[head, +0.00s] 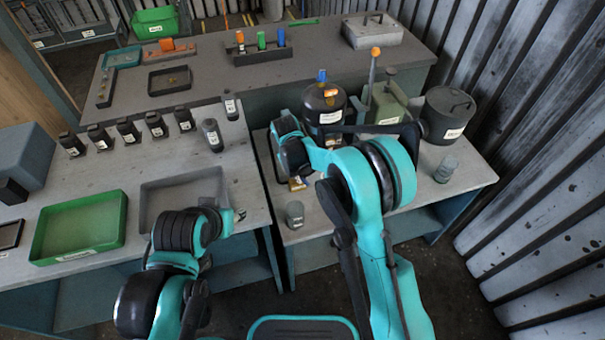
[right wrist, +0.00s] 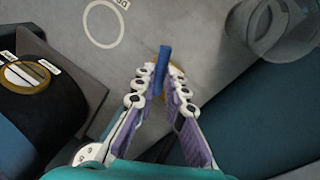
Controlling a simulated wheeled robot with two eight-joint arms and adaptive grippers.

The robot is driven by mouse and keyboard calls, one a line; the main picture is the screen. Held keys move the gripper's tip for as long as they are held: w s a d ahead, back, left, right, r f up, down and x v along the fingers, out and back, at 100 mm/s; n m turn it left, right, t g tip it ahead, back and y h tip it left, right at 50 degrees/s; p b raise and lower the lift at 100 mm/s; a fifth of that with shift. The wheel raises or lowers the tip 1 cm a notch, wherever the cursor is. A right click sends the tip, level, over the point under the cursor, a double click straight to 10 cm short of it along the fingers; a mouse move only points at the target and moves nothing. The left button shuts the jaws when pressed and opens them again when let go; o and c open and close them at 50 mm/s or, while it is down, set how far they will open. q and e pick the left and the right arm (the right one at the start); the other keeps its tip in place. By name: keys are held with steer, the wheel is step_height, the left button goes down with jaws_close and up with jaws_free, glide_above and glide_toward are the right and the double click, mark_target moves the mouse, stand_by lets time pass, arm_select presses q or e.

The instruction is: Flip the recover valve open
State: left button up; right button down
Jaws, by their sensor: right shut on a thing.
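In the right wrist view, a blue valve lever (right wrist: 162,72) stands between the fingertips of my right gripper (right wrist: 160,84), with a brass part (right wrist: 177,72) just behind it. My right gripper is shut on this lever. In the head view this gripper (head: 296,184) is low in front of the black round tank (head: 326,104), beside a brass-coloured bit; its fingers are mostly hidden by the arm. No label naming the valve is readable. My left gripper (head: 238,215) is over the left bench near the grey tray, too small to tell its jaws.
A green machine (head: 388,112) with an orange-tipped lever (head: 375,54) and a dark lidded pot (head: 448,112) stand beside the tank. Clear jars (head: 295,213) (head: 446,169) stand on the same bench. A green tray (head: 80,228) lies on the left bench. A corrugated wall closes the right.

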steer(key=shift+s+a+m+g, duration=0.1)
steer(key=shift+a+m+g, duration=0.15)
steer(key=shift+m, duration=0.9)
steer(key=shift+s+a+m+g, duration=0.15)
steer(key=shift+a+m, duration=0.15)
steer(key=shift+m, duration=0.85)
steer(key=shift+h, duration=0.3)
steer(key=c, duration=1.6)
jaws_free()
steer(key=r, duration=0.4)
steer(key=a+r, duration=0.1)
steer(key=r, duration=0.2)
steer(key=a+r, duration=0.1)
steer(key=r, duration=0.3)
steer(key=shift+s+a+r, duration=0.15)
steer(key=shift+s+r, duration=0.15)
steer(key=shift+r, duration=0.05)
